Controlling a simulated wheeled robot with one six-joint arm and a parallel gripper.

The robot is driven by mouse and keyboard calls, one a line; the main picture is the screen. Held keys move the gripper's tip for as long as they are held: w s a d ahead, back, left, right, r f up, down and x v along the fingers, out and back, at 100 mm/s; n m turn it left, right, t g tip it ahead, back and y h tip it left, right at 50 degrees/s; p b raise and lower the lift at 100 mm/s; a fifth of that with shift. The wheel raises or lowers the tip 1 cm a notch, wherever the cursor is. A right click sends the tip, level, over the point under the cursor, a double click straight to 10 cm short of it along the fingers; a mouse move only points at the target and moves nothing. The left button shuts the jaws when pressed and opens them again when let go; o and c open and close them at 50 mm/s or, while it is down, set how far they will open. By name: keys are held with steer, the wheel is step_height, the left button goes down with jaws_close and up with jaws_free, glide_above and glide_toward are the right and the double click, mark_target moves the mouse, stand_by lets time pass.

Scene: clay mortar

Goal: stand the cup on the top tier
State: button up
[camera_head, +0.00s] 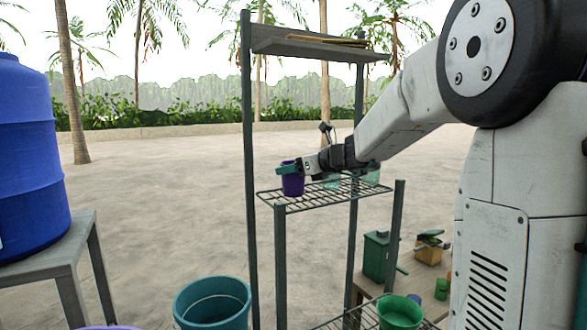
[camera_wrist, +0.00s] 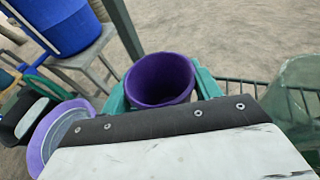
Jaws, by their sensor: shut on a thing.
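A purple cup (camera_head: 293,186) is upright between the teal fingers of my gripper (camera_head: 287,168), at the left end of the rack's middle wire tier (camera_head: 330,194). I cannot tell whether its base touches the wires. In the wrist view the cup (camera_wrist: 160,84) shows its open, empty-looking mouth, with the fingers of my gripper (camera_wrist: 162,91) closed on both sides. The rack's top tier (camera_head: 310,48) is a solid grey board well above my gripper, with thin wooden pieces (camera_head: 328,39) lying on it.
Translucent green vessels (camera_head: 371,175) stand on the middle tier to the right of the cup; one (camera_wrist: 296,95) shows in the wrist view. Rack posts (camera_head: 249,130) rise close by. A blue barrel (camera_head: 30,160), teal bucket (camera_head: 212,303) and green bowl (camera_head: 400,312) stand around.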

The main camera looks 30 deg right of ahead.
steer(key=o, duration=1)
steer(key=shift+f, duration=0.15)
steer(key=shift+o, duration=0.2)
steer(key=shift+r, duration=0.2)
steer(key=v, duration=1.2)
steer(key=s+a+f+n+g, duration=0.4)
steer(key=s+a+f+n, duration=0.1)
steer(key=s+a+n, duration=0.3)
steer(key=s+a+f+n+g, duration=0.4)
steer(key=s+a+n, duration=0.35)
steer(key=a, duration=0.35)
steer(key=s+f+n+g+h, duration=0.2)
steer(key=s+f+n, duration=0.2)
steer(key=s+n, duration=0.3)
steer(key=s+d+f+n+g+h, duration=0.1)
steer(key=s+f+n+g+h, duration=0.1)
steer(key=s+f+n, duration=0.3)
steer(key=s+n+h, duration=0.1)
steer(key=s+n, duration=0.2)
steer(key=n, duration=0.1)
steer(key=shift+s+d, duration=0.15)
steer(key=shift+d, duration=0.1)
